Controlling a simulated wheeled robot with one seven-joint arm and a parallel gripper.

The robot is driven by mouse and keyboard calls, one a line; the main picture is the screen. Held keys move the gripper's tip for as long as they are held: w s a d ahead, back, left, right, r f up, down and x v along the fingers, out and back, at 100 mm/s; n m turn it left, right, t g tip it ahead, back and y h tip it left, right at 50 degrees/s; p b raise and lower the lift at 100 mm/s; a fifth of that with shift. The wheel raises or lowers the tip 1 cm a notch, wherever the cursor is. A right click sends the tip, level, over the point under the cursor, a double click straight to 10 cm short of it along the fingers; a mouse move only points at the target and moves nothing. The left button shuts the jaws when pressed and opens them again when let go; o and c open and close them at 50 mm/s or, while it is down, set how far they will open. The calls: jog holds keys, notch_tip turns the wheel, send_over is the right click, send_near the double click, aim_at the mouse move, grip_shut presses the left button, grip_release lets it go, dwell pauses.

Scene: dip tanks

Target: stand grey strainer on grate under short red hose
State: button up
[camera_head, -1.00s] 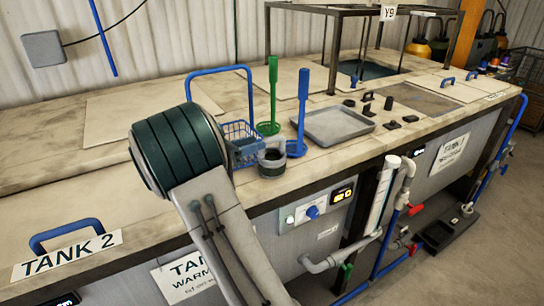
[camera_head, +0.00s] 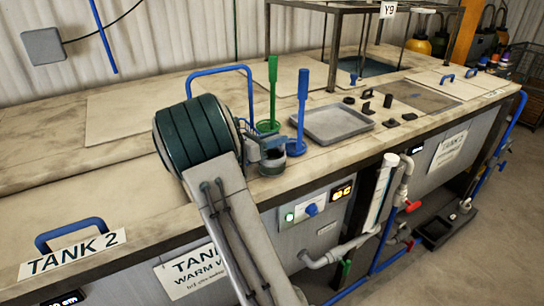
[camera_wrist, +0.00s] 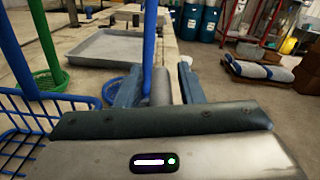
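A small grey round thing with a dark lower part (camera_head: 271,167) stands on the counter; I take it for the grey strainer, but its shape is partly hidden by my gripper (camera_head: 262,143). In the wrist view, a short grey cylinder (camera_wrist: 160,88) sits between the two blue-grey fingers of my gripper (camera_wrist: 158,82). The fingers are apart, one on each side, with narrow gaps seeming to show. A blue strainer (camera_head: 302,105) and a green strainer (camera_head: 272,90) with tall upright handles stand just behind. I cannot make out the grate or a short red hose.
A shallow grey tray (camera_head: 337,122) lies right of the strainers. A blue wire basket (camera_wrist: 35,130) is close on the left in the wrist view. Small dark parts (camera_head: 390,122) lie beyond the tray. A dark frame (camera_head: 330,50) stands over the far tank.

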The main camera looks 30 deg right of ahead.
grip_shut()
jog(key=shift+r, duration=0.15)
